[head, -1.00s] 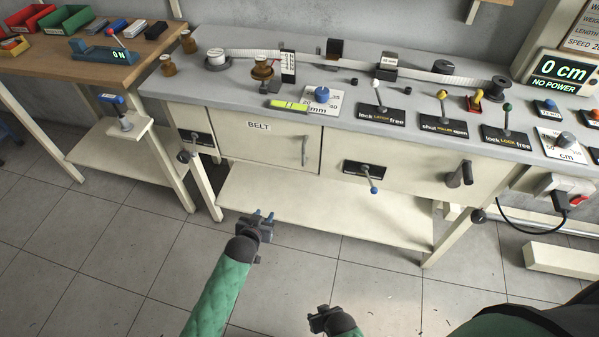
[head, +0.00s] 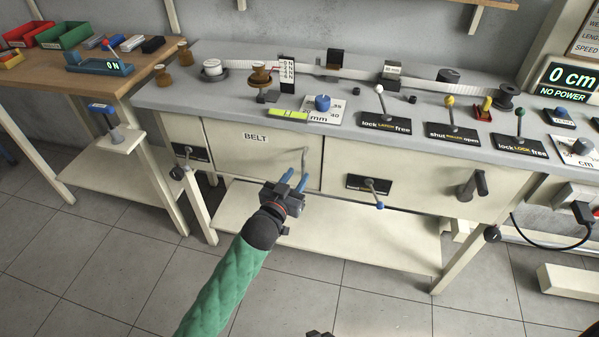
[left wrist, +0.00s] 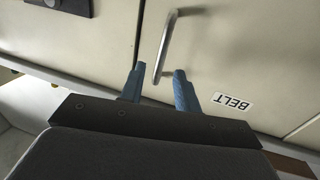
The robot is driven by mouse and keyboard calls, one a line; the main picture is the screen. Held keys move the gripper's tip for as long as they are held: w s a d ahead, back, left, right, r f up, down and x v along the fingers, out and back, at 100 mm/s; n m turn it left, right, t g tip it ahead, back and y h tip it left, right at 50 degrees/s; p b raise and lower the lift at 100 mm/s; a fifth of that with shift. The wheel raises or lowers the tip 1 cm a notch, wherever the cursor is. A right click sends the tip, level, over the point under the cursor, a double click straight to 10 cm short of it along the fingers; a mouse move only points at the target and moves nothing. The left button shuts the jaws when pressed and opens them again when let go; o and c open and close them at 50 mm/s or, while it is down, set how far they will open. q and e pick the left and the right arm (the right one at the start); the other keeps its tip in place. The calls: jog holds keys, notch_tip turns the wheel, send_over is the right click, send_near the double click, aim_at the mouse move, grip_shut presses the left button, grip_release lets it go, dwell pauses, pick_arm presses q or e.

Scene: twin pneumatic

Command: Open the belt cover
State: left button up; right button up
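The belt cover (head: 235,160) is a cream panel labelled BELT on the front of the bench, and it looks shut. Its grey bar handle (head: 304,161) stands upright near the panel's right edge. The handle (left wrist: 163,48) and the BELT label (left wrist: 233,103) also show in the left wrist view. My left gripper (head: 294,180) is open, with blue fingers pointing at the cover just below the handle. In the left wrist view the fingertips (left wrist: 158,72) lie either side of the handle's near end; contact cannot be told. Only a dark bit of my right gripper (head: 318,334) shows at the bottom edge.
A lever with a blue tip (head: 374,194) sticks out right of the cover, and a dark crank handle (head: 473,186) is further right. A black knob (head: 178,172) is at the left. A low shelf (head: 330,235) runs beneath. The floor in front is clear.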

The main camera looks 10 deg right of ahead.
pick_arm(q)
jog(key=shift+x, duration=1.3)
pick_arm(e)
jog(key=shift+r, duration=0.35)
pick_arm(q)
jog(key=shift+c, duration=0.2)
grip_shut()
jog(key=shift+s, duration=0.1)
